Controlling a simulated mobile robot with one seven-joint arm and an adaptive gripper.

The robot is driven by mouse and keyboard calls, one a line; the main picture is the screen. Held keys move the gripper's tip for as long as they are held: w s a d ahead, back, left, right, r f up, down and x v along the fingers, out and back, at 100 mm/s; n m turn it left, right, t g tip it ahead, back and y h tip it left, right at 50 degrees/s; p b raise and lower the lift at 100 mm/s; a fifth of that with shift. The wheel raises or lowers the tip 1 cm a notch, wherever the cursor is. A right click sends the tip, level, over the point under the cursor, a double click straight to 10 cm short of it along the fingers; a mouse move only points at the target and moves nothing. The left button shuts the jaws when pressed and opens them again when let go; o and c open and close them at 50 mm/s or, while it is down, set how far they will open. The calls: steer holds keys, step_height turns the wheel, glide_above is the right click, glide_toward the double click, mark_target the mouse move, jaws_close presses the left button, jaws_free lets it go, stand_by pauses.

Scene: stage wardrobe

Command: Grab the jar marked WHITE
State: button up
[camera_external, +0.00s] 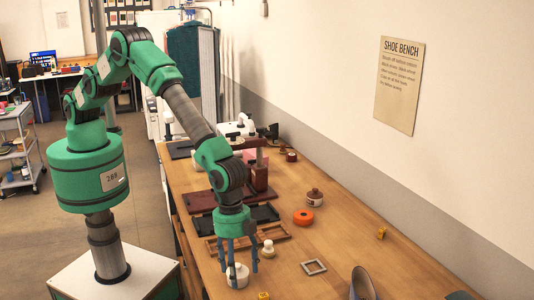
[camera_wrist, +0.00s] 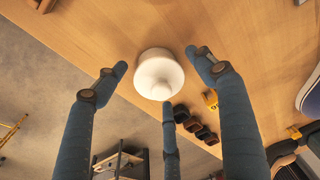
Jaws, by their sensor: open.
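A white jar (camera_external: 237,276) with a rounded lid stands on the wooden bench near its front edge. It also shows in the wrist view (camera_wrist: 157,77), seen from above, between my fingers; no marking is readable on it. My gripper (camera_external: 240,265) points down over this jar, with its blue fingers spread open around it. In the wrist view, the open gripper (camera_wrist: 160,68) has fingertips left, right and below the jar, with no clear contact. A smaller cream jar (camera_external: 268,249) stands just behind and to the right. A brown jar (camera_external: 314,198) stands farther back.
An orange ring (camera_external: 303,217), a small square frame (camera_external: 314,267) and a shoe (camera_external: 362,285) lie to the right. Dark trays (camera_external: 265,214) and a wooden frame (camera_external: 274,232) lie behind my gripper. Small yellow items (camera_external: 263,296) are near the front.

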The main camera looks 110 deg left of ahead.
jaws_close()
stand_by(0.4)
steer(key=shift+r, duration=0.1)
steer(key=shift+r, duration=1.1)
steer(key=shift+w+r, duration=0.1)
steer(key=shift+r, duration=0.5)
steer(key=s+a, duration=0.1)
steer(key=s, duration=0.4)
steer(key=s+a+r, duration=0.1)
steer(key=s+a, duration=0.1)
steer(key=s, duration=0.3)
steer(key=s+a, duration=0.2)
steer(key=s, duration=0.3)
steer(key=shift+s+r, duration=0.2)
